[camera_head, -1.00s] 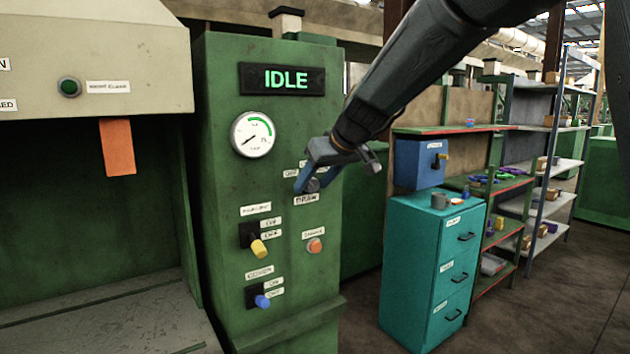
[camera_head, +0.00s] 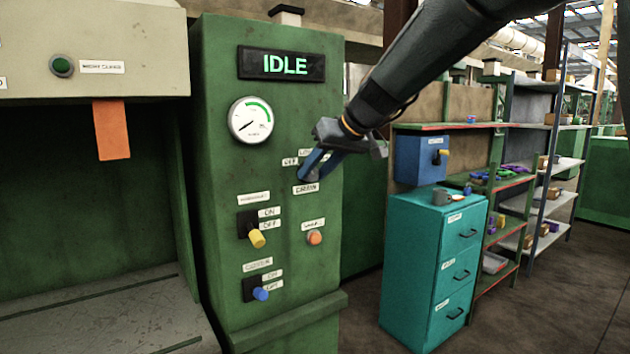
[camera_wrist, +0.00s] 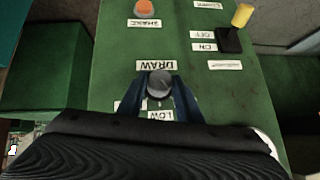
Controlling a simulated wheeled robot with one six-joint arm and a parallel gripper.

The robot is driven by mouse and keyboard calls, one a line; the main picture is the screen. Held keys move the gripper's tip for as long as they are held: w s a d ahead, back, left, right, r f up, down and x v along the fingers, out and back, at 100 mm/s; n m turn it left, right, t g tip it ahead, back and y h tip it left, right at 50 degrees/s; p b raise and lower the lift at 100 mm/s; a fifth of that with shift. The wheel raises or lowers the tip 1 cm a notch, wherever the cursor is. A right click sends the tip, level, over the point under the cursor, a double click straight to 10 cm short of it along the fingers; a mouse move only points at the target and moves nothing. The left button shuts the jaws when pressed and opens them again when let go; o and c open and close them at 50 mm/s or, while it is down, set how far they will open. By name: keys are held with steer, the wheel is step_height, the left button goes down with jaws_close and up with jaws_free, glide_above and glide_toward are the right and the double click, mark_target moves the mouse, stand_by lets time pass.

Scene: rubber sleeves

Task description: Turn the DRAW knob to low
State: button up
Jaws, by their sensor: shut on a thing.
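The DRAW knob (camera_wrist: 160,83) is a round grey knob on the green machine panel (camera_head: 225,190). In the wrist view it sits between the two blue fingers of my gripper (camera_wrist: 159,77), with the DRAW label (camera_wrist: 156,66) on one side and the LOW label (camera_wrist: 161,115) on the other. That view is upside down. My gripper (camera_head: 310,172) is shut on the knob, its fingers reaching to the panel from the right. In the head view the fingers hide the knob. The OFF label (camera_head: 290,162) shows to their upper left. I cannot tell where the knob points.
An IDLE display (camera_head: 284,64) and a gauge (camera_head: 251,120) are above. An orange button (camera_head: 314,237), a yellow-handled switch (camera_head: 257,238) and a blue-handled switch (camera_head: 260,294) are below.

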steer(key=b, duration=0.1)
steer(key=m+y+b, duration=0.1)
steer(key=g+y+b, duration=0.1)
steer(key=b, duration=0.1)
steer(key=shift+w+d+f, duration=0.25)
steer(key=shift+d, duration=0.05)
steer(key=shift+m+g+y+b, duration=0.7)
steer(key=shift+m+y+b, duration=0.3)
steer(key=shift+y+b, duration=0.35)
steer(key=shift+r, duration=0.1)
steer(key=o, duration=1)
steer(key=shift+o, duration=0.2)
steer(key=b+v, duration=0.1)
steer(key=v, duration=0.6)
steer(key=shift+s+d, duration=0.2)
steer(key=shift+d, duration=0.2)
steer(key=shift+r, duration=0.1)
